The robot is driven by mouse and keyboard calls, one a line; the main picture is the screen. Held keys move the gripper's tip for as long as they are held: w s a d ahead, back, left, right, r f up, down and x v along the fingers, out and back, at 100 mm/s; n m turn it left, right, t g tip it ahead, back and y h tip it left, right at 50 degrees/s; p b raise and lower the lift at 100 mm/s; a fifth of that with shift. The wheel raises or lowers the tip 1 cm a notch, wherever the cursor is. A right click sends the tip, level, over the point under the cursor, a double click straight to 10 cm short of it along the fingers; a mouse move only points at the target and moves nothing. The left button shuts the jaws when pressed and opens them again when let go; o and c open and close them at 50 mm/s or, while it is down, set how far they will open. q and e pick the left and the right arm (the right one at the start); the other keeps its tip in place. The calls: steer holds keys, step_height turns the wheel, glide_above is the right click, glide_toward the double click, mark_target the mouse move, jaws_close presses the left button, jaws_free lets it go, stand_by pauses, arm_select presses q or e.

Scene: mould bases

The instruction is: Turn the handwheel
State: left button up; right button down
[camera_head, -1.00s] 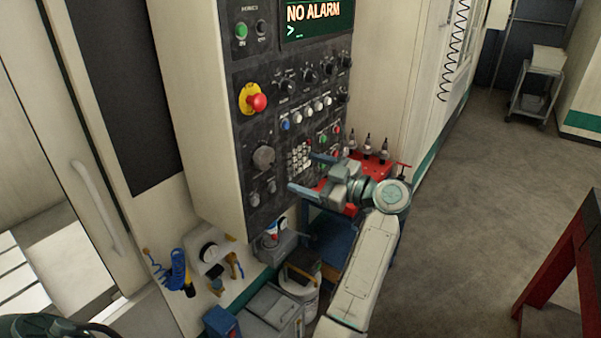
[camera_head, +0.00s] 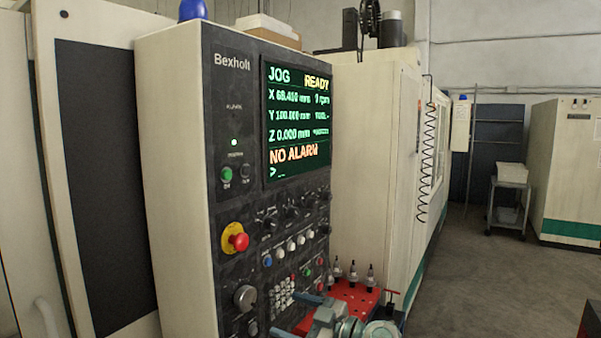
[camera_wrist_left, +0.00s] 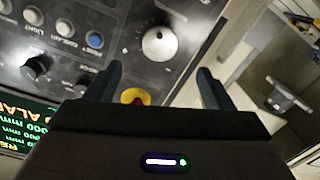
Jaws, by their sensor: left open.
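The handwheel (camera_head: 245,297) is a round grey dial low on the dark control panel (camera_head: 225,205), left of the keypad. In the left wrist view the handwheel (camera_wrist_left: 159,43) shows as a pale round knob beyond the gap between the fingers. My left gripper (camera_head: 292,316) is at the bottom of the head view, right of the handwheel, with its two fingers apart and pointing toward the panel. In the left wrist view the gripper (camera_wrist_left: 158,72) is open and empty, apart from the handwheel. My right gripper is not in view.
A red emergency stop button (camera_head: 235,238) on a yellow base sits above the handwheel. Several knobs and buttons fill the panel. A red tool rack (camera_head: 350,295) with upright tool holders stands beyond the gripper. A grey cart (camera_head: 509,205) stands farther back; open floor lies right.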

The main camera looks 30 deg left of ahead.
mark_target(249, 302)
arm_select(q)
steer(key=shift+o, duration=0.2)
stand_by(0.3)
arm_select(e)
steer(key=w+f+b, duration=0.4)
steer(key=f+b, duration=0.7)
steer(key=b, duration=0.3)
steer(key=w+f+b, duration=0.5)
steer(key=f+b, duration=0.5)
steer(key=b, duration=0.3)
arm_select(q)
steer(key=a+n+p, duration=0.1)
steer(key=a+n, duration=0.2)
steer(key=n, duration=0.7)
steer(key=a+n, duration=0.3)
steer(key=n, duration=0.8)
steer(key=a+n+p, duration=0.1)
steer(key=a+n, duration=0.2)
steer(key=n, duration=0.7)
steer(key=shift+a+t+p, duration=0.3)
steer(key=shift+p, duration=0.05)
steer(key=shift+w+a+f, duration=0.1)
steer(key=shift+a+f, duration=0.1)
steer(key=shift+a, duration=0.65)
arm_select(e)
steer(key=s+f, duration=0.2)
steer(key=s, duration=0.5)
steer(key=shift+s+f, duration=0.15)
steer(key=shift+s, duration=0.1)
